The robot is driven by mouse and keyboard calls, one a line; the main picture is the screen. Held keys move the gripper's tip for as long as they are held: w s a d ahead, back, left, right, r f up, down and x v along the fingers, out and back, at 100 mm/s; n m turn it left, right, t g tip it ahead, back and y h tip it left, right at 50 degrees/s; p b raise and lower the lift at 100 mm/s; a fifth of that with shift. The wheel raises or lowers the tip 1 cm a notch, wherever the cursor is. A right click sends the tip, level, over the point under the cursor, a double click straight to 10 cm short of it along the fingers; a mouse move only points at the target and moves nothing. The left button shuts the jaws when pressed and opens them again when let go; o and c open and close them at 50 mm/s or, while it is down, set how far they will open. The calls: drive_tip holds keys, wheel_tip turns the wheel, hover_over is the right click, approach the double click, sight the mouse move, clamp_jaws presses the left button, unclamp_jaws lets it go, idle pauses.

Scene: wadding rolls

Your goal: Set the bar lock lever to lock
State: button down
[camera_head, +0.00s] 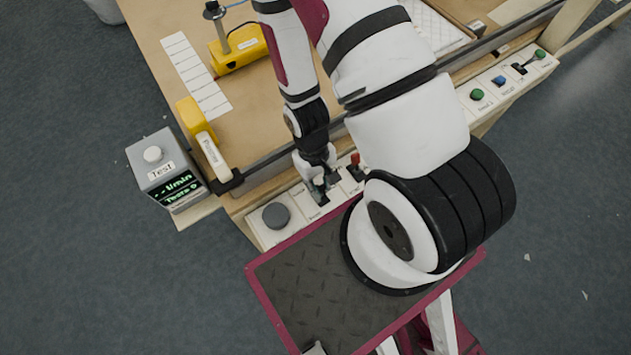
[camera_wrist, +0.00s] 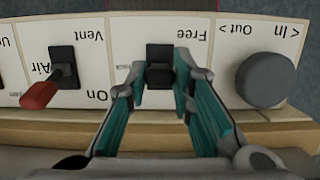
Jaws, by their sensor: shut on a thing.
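The bar lock lever (camera_wrist: 160,54) is a black lever on a pale panel in the wrist view, with the word "Free" printed upside down beside its upper end. Another label is mostly hidden behind a finger. My gripper (camera_wrist: 160,72) has its teal-padded fingers on either side of the lever and is shut on it. In the head view my gripper (camera_head: 320,182) reaches down to the front control panel, between the grey knob and the red-tipped lever. The lever is largely hidden there, so its exact position is unclear.
A grey round knob (camera_wrist: 262,80) marked In and Out stands close on one side. A red-handled Air/Vent lever (camera_wrist: 42,92) stands on the other. A Test box (camera_head: 165,168) sits at the panel's left end. Green and blue buttons (camera_head: 498,80) lie farther right.

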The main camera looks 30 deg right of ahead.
drive_tip(key=w+g+b, duration=0.1)
drive_tip(key=b, duration=0.1)
drive_tip(key=w+g+b, duration=0.1)
drive_tip(key=g+b, duration=0.1)
drive_tip(key=b, duration=0.1)
drive_tip(key=shift+w+f+g, duration=0.25)
drive_tip(key=shift+f+g, duration=0.05)
drive_tip(key=shift+w+g+b, duration=0.2)
drive_tip(key=shift+g+b, duration=0.6)
drive_tip(key=shift+b, duration=0.1)
drive_tip(key=c, duration=1.4)
unclamp_jaws()
drive_tip(key=v, duration=1.2)
